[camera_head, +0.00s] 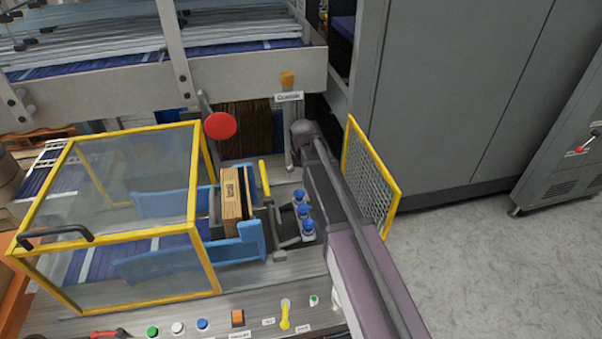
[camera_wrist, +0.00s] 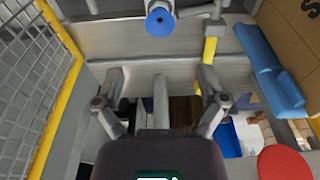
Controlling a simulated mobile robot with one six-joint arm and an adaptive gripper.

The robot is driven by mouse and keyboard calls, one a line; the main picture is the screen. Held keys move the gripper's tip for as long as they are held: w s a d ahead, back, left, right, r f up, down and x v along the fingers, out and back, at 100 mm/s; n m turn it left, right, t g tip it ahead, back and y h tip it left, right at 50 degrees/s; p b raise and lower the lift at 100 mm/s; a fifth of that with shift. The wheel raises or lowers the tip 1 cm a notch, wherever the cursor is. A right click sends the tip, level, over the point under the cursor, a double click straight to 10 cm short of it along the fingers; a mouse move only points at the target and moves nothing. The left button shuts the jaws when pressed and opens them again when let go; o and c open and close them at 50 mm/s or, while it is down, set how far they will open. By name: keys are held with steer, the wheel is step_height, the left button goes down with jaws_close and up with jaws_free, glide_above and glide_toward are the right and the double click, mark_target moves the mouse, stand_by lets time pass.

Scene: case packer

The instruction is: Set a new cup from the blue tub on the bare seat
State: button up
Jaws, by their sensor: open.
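Several blue cups stand in a short row on grey fittings beside the yellow lever in the head view; the nearest is a blue cup (camera_head: 307,225). A single round blue cup (camera_wrist: 160,20) shows at the top edge of the wrist view, ahead of my gripper and apart from it. My gripper (camera_wrist: 160,80) is open, its fingers spread with nothing held between them. In the head view my arm hides it. A bare seat cannot be made out. A blue patch (camera_wrist: 228,140) low in the wrist view may be the blue tub; its contents cannot be told.
A yellow-edged mesh guard (camera_head: 371,185) stands right of the cups. A red round button (camera_head: 220,125) hangs near the machine frame. A cardboard case (camera_head: 232,197) stands between blue side plates. A yellow-framed clear guard (camera_head: 120,215) covers the left. Grey floor is open at right.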

steer(key=shift+r, duration=0.2)
stand_by(0.6)
steer(key=s+d+m+g, duration=0.1)
steer(key=s+d, duration=0.7)
steer(key=s, duration=0.3)
steer(key=s+d+m, duration=0.1)
steer(key=s+d, duration=0.6)
steer(key=s, duration=0.5)
steer(key=shift+d+g, duration=0.4)
steer(key=shift+f, duration=0.1)
steer(key=c, duration=0.5)
